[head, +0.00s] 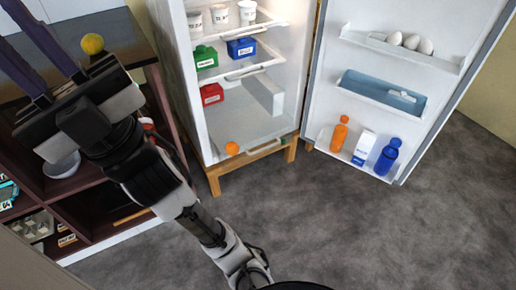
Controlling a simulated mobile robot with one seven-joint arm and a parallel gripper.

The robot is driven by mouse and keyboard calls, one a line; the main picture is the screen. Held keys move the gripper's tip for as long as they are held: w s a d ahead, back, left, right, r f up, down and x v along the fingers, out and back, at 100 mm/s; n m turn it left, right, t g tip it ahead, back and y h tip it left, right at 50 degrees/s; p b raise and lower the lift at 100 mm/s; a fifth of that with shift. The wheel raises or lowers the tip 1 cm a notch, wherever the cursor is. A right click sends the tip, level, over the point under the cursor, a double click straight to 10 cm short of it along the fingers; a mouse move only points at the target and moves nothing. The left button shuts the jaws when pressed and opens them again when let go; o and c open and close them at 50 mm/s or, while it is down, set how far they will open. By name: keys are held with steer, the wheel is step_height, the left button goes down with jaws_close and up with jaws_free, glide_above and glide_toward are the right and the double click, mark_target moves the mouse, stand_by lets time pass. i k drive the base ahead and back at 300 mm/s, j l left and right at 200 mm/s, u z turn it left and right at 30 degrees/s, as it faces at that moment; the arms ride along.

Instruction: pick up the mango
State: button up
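A round yellow fruit (92,43), which looks like the mango, rests on the dark top of the shelf unit (132,38) at the upper left. My gripper (14,35) is at the upper left, with its two long dark fingers pointing to the upper left. The fingers are spread apart, and I see nothing between them. The fingertips reach the picture's edge. The yellow fruit is to the right of the fingers, apart from them in the picture. My gripper's body and arm hide part of the shelf unit.
The fridge (206,110) stands open, with white cups, green, blue and red boxes, and an orange fruit (231,148) inside. Its open door (375,60) holds eggs and bottles on the right. A white bowl (62,165) sits in the shelf unit. The grey floor is clear.

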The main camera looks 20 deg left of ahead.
mark_target(92, 44)
steer(key=u, duration=1.6)
